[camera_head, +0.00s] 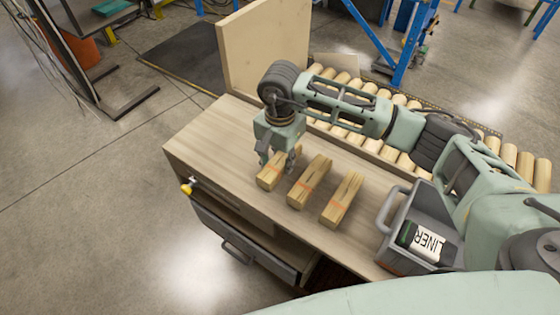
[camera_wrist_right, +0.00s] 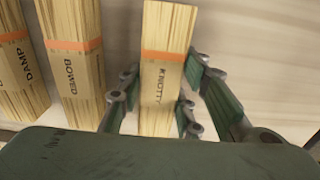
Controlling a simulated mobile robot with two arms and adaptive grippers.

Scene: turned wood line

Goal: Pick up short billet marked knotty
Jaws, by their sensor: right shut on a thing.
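The short billet marked KNOTTY (camera_wrist_right: 163,70) has an orange band and stands out in the right wrist view, between the fingers of my right gripper (camera_wrist_right: 160,108). In the head view the same billet (camera_head: 269,178) is the leftmost of three on the wooden bench, partly hidden under my right gripper (camera_head: 278,160), which reaches down over it and is shut on it. The billet marked BOWED (camera_wrist_right: 75,60) lies beside it, the middle one in the head view (camera_head: 310,181). The billet marked DAMP (camera_wrist_right: 20,70) is beyond that, rightmost in the head view (camera_head: 342,198). My left gripper is not in view.
A roller conveyor (camera_head: 400,160) runs behind the bench (camera_head: 225,140). An upright wooden panel (camera_head: 265,50) rises at the back left. A drawer (camera_head: 240,245) is in front.

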